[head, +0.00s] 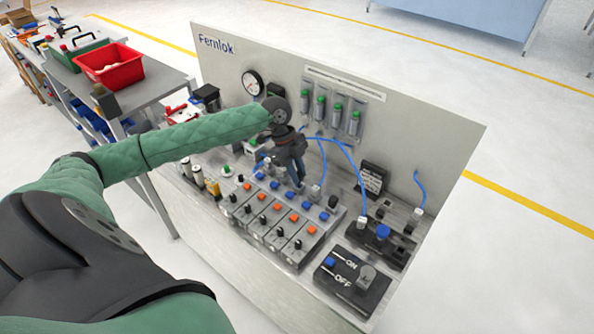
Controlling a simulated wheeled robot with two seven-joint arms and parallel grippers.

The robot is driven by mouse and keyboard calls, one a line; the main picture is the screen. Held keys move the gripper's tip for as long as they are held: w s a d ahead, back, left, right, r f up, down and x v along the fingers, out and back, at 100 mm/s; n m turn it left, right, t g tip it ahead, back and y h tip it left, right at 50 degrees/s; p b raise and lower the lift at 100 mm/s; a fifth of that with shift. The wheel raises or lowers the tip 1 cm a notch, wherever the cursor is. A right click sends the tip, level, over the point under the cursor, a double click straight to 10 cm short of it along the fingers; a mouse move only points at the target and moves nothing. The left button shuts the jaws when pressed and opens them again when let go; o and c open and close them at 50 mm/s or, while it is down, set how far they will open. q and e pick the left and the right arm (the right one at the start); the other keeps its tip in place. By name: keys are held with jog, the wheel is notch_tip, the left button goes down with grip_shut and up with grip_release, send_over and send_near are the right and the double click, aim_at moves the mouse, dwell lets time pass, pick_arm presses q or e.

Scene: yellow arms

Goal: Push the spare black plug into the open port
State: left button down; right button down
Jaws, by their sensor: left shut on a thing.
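My left gripper (297,182), at the end of the green-sleeved arm, points down over the back row of the valve block (268,227). It is shut, and what lies between its fingers is small, dark and mostly hidden by them; I take it for the spare black plug. A dark cylindrical fitting (333,201) stands at the right end of the block's back row, apart from the gripper. I cannot make out which port is open; the spot below the fingers is partly covered. My right gripper is not in view.
Blue tubes (345,152) arch close to the gripper's right. A panel (400,120) with a gauge (252,83) stands behind. A side bench with a red bin (110,66) is at left.

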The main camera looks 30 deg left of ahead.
pick_arm(q)
jog(key=shift+p, duration=0.3)
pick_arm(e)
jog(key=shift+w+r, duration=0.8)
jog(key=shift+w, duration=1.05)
pick_arm(q)
jog(key=shift+f, duration=1.05)
jog(key=c, duration=1.6)
grip_release()
jog(key=o, duration=0.3)
jog(key=shift+o, duration=0.5)
notch_tip(320, 180, up, 4)
jog(key=p, duration=0.3)
notch_tip(320, 180, up, 4)
jog(key=p, duration=0.3)
jog(key=shift+r+p, duration=0.2)
jog(key=shift+p, duration=0.2)
jog(key=shift+r, duration=0.35)
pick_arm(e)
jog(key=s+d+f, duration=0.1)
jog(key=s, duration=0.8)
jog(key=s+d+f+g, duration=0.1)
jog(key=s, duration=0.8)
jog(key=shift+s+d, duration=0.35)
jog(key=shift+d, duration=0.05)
